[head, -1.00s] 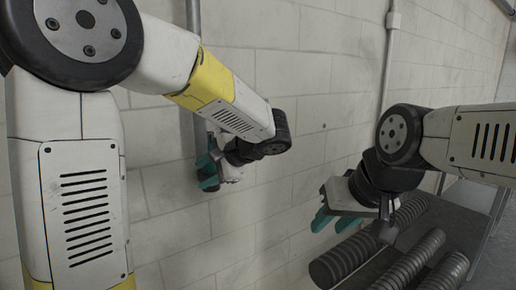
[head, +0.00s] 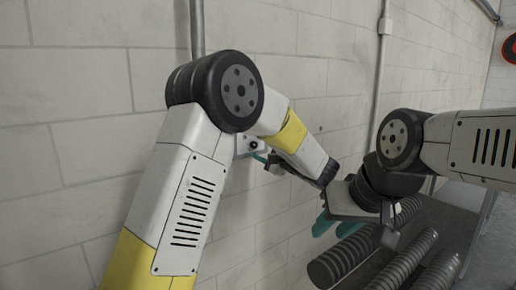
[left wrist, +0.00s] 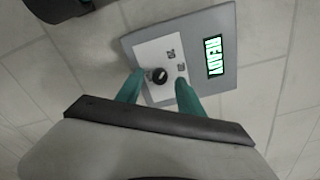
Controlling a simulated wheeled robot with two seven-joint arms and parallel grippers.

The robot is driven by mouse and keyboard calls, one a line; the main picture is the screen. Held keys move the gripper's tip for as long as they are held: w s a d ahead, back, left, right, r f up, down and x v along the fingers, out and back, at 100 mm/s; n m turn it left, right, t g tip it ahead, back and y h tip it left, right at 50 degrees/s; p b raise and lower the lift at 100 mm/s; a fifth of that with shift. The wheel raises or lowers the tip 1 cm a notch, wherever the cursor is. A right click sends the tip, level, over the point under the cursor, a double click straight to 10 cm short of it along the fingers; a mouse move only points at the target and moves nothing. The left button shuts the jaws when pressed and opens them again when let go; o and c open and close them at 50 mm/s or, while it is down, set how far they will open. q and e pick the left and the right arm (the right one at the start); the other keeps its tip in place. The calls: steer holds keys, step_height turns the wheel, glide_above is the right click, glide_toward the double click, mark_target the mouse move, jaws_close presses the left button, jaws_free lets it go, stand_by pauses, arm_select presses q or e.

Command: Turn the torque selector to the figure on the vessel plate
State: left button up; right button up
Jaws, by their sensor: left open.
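A black round knob (left wrist: 159,76) with a light mark sits on a white plate (left wrist: 150,50) on a grey wall panel (left wrist: 228,75). I take it for the torque selector; no figures are readable around it. My left gripper (left wrist: 159,79) is open, its teal fingers on either side of the knob; I cannot tell whether they touch it. In the head view the left gripper (head: 259,158) is at the panel, partly behind my arm. My right gripper (head: 335,226) is open, its teal fingers apart and empty. I see no vessel plate with a figure.
The panel has a lit display (left wrist: 214,56) reading READY and two small dark symbols. Several dark ribbed cylinders (head: 400,262) lie on a grey surface below my right gripper. Vertical pipes (head: 381,75) run up the block wall. A red-and-black round thing (head: 511,47) is at far right.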

arm_select(q)
steer(key=shift+w+a, duration=0.35)
steer(key=shift+w, duration=0.15)
steer(key=shift+c, duration=0.3)
jaws_close()
